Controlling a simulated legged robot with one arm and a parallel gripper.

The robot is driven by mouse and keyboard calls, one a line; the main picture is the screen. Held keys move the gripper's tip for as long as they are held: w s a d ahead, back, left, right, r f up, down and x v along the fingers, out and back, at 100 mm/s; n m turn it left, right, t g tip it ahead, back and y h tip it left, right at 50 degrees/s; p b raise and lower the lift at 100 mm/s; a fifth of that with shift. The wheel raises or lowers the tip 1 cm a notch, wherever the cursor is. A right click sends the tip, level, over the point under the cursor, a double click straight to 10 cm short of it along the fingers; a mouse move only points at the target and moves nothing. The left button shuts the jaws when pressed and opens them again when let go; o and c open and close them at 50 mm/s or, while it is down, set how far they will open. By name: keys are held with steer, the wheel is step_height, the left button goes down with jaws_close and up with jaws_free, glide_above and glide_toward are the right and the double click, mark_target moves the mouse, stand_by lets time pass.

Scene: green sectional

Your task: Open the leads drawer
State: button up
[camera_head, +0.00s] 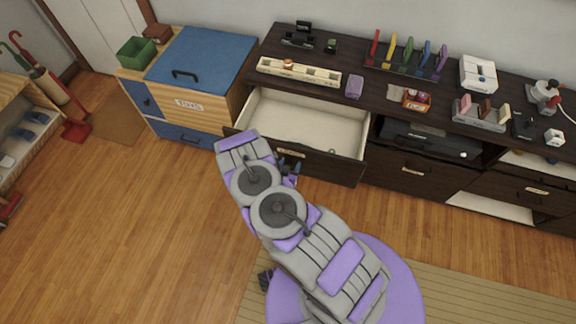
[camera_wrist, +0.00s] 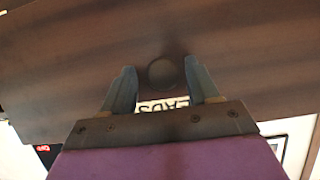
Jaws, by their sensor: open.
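The leads drawer (camera_head: 335,167) is a dark wood drawer under the long dark cabinet top. It stands pulled out, with its pale interior showing and a small green item near its front. In the wrist view its dark front (camera_wrist: 60,70) carries a round dark knob (camera_wrist: 162,73) and a white label (camera_wrist: 165,105) reading in part "ADS". My gripper (camera_wrist: 164,88) is open, with one blue-grey fingertip on each side of the knob. Contact cannot be told. In the head view my gripper (camera_head: 289,167) is at the drawer front, partly hidden by my arm.
A blue-lidded toys chest (camera_head: 203,62) stands left of the drawer. The cabinet top (camera_head: 345,62) holds a pale tray, a coloured rack and several small items. More drawers (camera_head: 410,170) lie right. Wood floor (camera_head: 130,230) is clear at left.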

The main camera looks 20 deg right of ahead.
steer(key=p+v, duration=0.1)
steer(key=v, duration=1.6)
steer(key=shift+a, duration=0.25)
steer(key=shift+s+d, duration=0.15)
